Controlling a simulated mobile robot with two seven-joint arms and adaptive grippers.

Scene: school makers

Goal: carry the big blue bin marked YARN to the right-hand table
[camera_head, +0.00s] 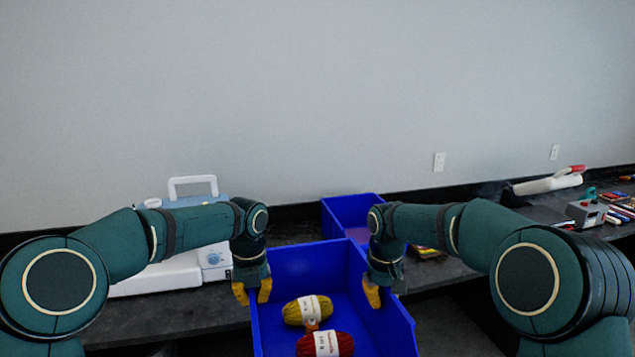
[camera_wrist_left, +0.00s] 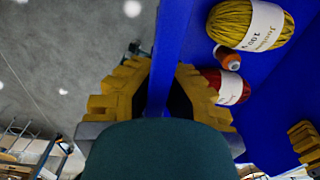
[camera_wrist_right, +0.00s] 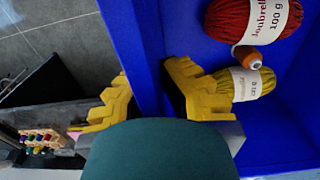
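The big blue bin (camera_head: 285,262) is in front of me at the lower middle of the head view, open side up. It holds a yellow yarn ball (camera_head: 307,310), a red yarn ball (camera_head: 325,344) and a small orange spool (camera_wrist_left: 228,58). No YARN marking is visible. My left gripper (camera_head: 252,292) straddles the bin's left wall, one finger on each side, and appears shut on it. My right gripper (camera_head: 382,288) grips the right wall the same way. Floor shows beside the bin in both wrist views, so it appears held clear of the table. Its underside is hidden.
A dark table (camera_head: 180,315) runs along the wall, with a white-and-blue sewing machine (camera_head: 214,255) at left. A second blue bin (camera_head: 350,212) stands behind the held one. At right, a grey device (camera_head: 587,213), a white-and-red tool (camera_head: 548,184) and several small coloured items occupy the dark surface.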

